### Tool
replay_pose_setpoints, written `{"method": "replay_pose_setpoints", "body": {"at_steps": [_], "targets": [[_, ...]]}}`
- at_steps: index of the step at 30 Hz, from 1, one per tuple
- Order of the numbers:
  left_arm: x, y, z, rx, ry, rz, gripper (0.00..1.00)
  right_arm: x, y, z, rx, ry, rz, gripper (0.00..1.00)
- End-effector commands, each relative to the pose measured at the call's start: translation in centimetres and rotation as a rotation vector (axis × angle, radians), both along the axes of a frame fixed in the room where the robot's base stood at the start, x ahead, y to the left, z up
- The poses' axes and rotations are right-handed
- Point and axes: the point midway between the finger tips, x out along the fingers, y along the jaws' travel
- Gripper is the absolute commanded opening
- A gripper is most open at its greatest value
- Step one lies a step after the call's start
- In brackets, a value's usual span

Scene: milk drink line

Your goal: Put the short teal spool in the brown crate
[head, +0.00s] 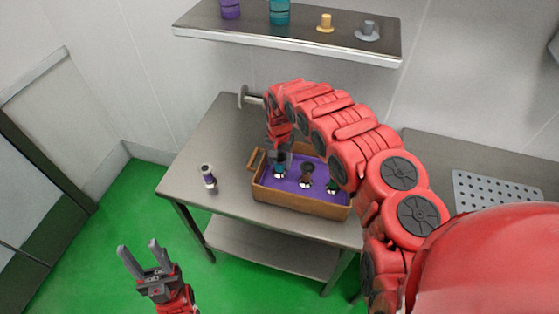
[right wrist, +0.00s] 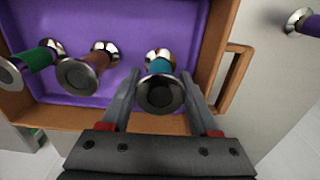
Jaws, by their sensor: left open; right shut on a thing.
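The brown crate (head: 301,205) with a purple inside stands on the metal table; its wall also shows in the right wrist view (right wrist: 222,62). The short teal spool (right wrist: 160,88) is between the fingers of my right gripper (right wrist: 160,100), which is shut on it. The spool is over the crate's purple floor, near the wall by a handle; I cannot tell if it touches the floor. In the head view the teal spool (head: 279,172) shows just below the right gripper (head: 279,155). My left gripper (head: 144,260) is open and empty, low in front of the table.
In the crate are a brown spool (head: 306,178) and a green spool (head: 332,186). A purple spool (head: 208,175) stands on the table (head: 228,130) left of the crate. A shelf (head: 290,36) above holds a purple, a teal, a yellow and a grey item.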

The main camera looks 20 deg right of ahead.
Motion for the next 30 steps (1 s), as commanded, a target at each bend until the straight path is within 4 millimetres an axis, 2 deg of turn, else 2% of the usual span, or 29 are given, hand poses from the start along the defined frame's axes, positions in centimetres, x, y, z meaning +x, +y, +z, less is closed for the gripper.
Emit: {"method": "replay_pose_setpoints", "body": {"at_steps": [12, 13, 17, 18, 26, 30], "targets": [[0.0, 0.0, -0.9, 0.0, 0.0, 0.0, 0.5, 0.0, 0.0, -1.0, 0.0, 0.0, 0.0, 0.0], [0.0, 0.0, -0.9, 0.0, 0.0, 0.0, 0.5, 0.0, 0.0, -1.0, 0.0, 0.0, 0.0, 0.65], [0.0, 0.0, -0.9, 0.0, 0.0, 0.0, 0.5, 0.0, 0.0, -1.0, 0.0, 0.0, 0.0, 0.88], [0.0, 0.0, -0.9, 0.0, 0.0, 0.0, 0.5, 0.0, 0.0, -1.0, 0.0, 0.0, 0.0, 0.91], [0.0, 0.0, -0.8, 0.0, 0.0, 0.0, 0.5, 0.0, 0.0, -1.0, 0.0, 0.0, 0.0, 0.91], [0.0, 0.0, 0.3, 0.0, 0.0, 0.0, 0.5, 0.0, 0.0, 0.3, 0.0, 0.0, 0.0, 0.91]]}}
